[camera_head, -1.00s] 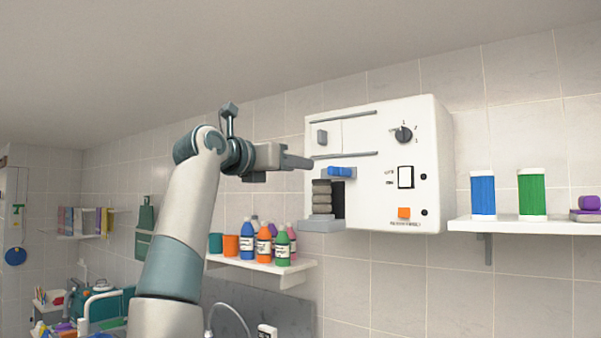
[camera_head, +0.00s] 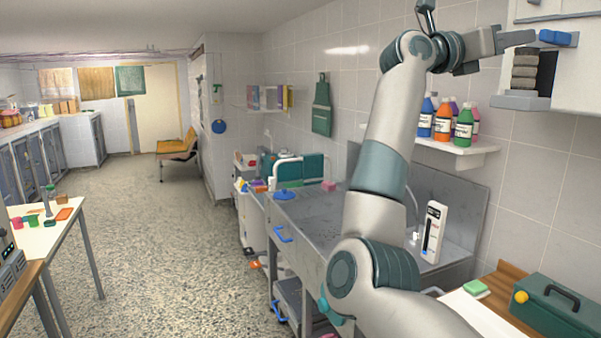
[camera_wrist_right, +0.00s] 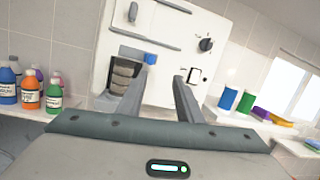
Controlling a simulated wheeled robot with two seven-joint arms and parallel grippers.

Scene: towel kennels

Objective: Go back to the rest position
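My right arm reaches up on the right of the head view. Its gripper (camera_head: 520,38) is high in front of the white wall-mounted box (camera_head: 576,70), beside a blue block-shaped part (camera_head: 555,37) and a grey stacked column (camera_head: 524,72). In the right wrist view the two fingers of my right gripper (camera_wrist_right: 158,85) stand apart with nothing between them. The white box (camera_wrist_right: 165,62) faces them, with its blue part (camera_wrist_right: 151,58) and dark knob (camera_wrist_right: 205,44). I cannot tell whether a finger touches the box. My left gripper is not in view.
A shelf with several bottles (camera_head: 443,118) is behind my right arm. Below are a steel sink counter (camera_head: 310,215) and a green toolbox (camera_head: 560,308). A white table (camera_head: 50,235) stands at the left. Open speckled floor (camera_head: 170,230) lies between.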

